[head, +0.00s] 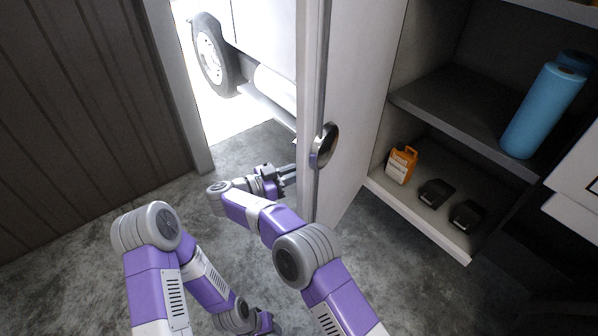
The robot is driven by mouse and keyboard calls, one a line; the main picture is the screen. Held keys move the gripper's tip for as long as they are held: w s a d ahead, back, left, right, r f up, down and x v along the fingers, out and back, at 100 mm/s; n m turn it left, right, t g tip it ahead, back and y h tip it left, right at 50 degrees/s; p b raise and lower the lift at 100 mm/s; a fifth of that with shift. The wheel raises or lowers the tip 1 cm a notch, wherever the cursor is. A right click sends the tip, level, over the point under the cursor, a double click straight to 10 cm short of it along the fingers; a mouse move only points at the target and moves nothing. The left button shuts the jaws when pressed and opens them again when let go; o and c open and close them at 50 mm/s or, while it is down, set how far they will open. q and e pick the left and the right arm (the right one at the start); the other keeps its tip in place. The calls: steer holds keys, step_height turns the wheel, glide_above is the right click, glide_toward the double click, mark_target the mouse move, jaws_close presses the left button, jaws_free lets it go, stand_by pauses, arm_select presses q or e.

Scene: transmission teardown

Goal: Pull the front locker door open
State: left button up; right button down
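The pale locker door (355,90) stands swung open in the middle of the head view, with the shelves showing to its right. A round metal handle (327,145) sits near its left edge. My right gripper (290,178) is beside the door's left edge, left of and a little below the handle. Its fingers look spread and hold nothing that I can see; their tips meet or pass behind the edge, and I cannot tell if they touch it. My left gripper (268,325) hangs low at the bottom, mostly hidden, its fingers unclear.
The open locker has shelves (440,105) with a blue roll (543,110), an orange bottle (401,165) and two dark objects (436,192). A dark ribbed wall (80,110) stands left. A truck (215,55) is outside the opening. Grey floor (60,290) is clear at lower left.

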steer(key=shift+w+d+r, duration=0.2)
steer(key=shift+w+r, duration=0.1)
steer(key=shift+w, duration=0.05)
steer(key=c, duration=1.5)
jaws_free()
steer(key=shift+c, duration=0.2)
steer(key=o, duration=0.3)
steer(key=shift+w+d+f, duration=0.1)
steer(key=shift+w+d, duration=0.05)
steer(key=shift+w, duration=0.05)
steer(key=shift+s+a, duration=0.1)
steer(key=shift+a, duration=0.1)
steer(key=shift+f, duration=0.1)
steer(key=v, duration=0.7)
steer(key=shift+a+f, duration=0.15)
steer(key=shift+a, duration=0.05)
steer(key=shift+s, duration=0.1)
